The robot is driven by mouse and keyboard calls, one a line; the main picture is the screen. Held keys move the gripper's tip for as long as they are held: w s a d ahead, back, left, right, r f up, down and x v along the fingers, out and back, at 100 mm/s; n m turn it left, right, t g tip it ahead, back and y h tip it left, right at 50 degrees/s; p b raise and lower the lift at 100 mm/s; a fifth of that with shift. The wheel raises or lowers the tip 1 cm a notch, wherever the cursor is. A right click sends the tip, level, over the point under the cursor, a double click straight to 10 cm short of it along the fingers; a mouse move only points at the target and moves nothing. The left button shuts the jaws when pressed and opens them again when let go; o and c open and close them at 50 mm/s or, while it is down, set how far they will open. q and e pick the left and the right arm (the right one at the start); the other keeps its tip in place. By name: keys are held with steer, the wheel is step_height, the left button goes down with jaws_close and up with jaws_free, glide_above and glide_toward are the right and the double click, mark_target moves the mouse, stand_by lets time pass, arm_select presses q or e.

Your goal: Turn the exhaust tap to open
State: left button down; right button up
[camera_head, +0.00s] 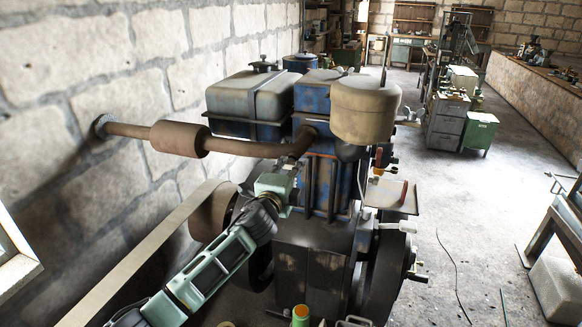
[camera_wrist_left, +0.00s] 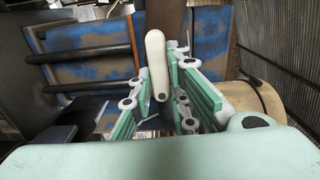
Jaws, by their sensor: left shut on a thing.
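The exhaust tap shows as a cream lever (camera_wrist_left: 155,65) standing nearly upright between the fingers in the left wrist view. My left gripper (camera_wrist_left: 170,95) has its green finger pads on both sides of this lever and is shut on it. In the head view my left gripper (camera_head: 290,178) reaches the blue engine (camera_head: 318,110) just below the brown exhaust pipe (camera_head: 245,148); the lever is hidden there by the gripper. My right gripper is not in view.
A brown muffler (camera_head: 180,138) sits on the pipe, which runs into the stone wall (camera_head: 100,60). A flat belt (camera_head: 140,250) and its pulley (camera_head: 210,212) lie close to my left arm. A dark flywheel (camera_head: 385,275) stands at the engine's right. The floor (camera_head: 470,200) further right is mostly clear.

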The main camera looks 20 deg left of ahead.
arm_select(q)
steer(key=shift+m, duration=0.3)
steer(key=c, duration=1.7)
jaws_free()
steer(key=s, duration=1.2)
steer(key=shift+a, duration=0.2)
steer(key=shift+f, duration=0.1)
